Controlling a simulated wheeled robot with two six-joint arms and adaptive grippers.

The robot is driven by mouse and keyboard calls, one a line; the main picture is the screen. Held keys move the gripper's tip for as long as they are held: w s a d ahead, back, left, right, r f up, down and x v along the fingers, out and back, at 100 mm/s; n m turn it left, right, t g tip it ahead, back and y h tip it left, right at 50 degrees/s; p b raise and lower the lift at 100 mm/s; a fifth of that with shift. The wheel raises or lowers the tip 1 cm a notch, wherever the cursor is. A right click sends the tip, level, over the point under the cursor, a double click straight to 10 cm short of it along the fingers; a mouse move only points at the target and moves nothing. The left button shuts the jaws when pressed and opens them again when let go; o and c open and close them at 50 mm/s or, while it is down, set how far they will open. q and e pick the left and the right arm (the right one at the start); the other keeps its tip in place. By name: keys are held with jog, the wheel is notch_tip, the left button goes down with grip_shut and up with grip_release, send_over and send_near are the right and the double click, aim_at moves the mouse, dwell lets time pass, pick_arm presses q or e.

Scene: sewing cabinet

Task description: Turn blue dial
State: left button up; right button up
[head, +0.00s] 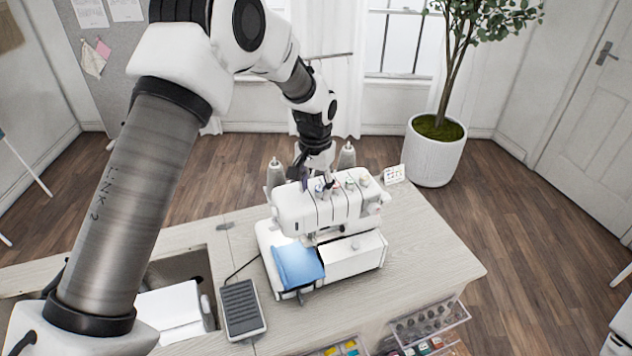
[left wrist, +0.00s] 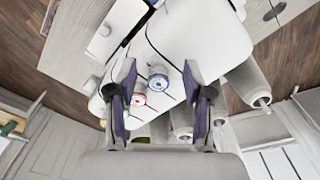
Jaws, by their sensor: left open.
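The white sewing machine (head: 322,212) stands on the cabinet top, with a row of small dials along its upper front. The blue dial (left wrist: 158,80) has a blue ring around a pale knob. My left gripper (head: 316,182) reaches down over the left end of the dial row. In the left wrist view, my left gripper (left wrist: 159,72) is open, with the blue dial between its two purple-padded fingers and a visible gap on each side. The red-ringed dial (left wrist: 138,99) sits close to the left finger. My right gripper is not in view.
A green-ringed dial (left wrist: 143,138) is farther along the row. Thread cones (head: 347,155) stand behind the machine. Blue cloth (head: 298,264) lies at its front left, beside a foot pedal (head: 242,308). The cabinet top (head: 430,250) is clear on the right.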

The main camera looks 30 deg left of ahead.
aim_at(321, 186)
pick_arm(q)
jog(key=w+f, duration=0.2)
jog(key=shift+w, duration=0.3)
jog(key=shift+c, duration=0.7)
jog(key=shift+s+d+r, duration=0.1)
jog(key=shift+s+r, duration=0.3)
jog(key=shift+s, duration=0.05)
grip_shut()
jog(key=shift+w+f, duration=0.1)
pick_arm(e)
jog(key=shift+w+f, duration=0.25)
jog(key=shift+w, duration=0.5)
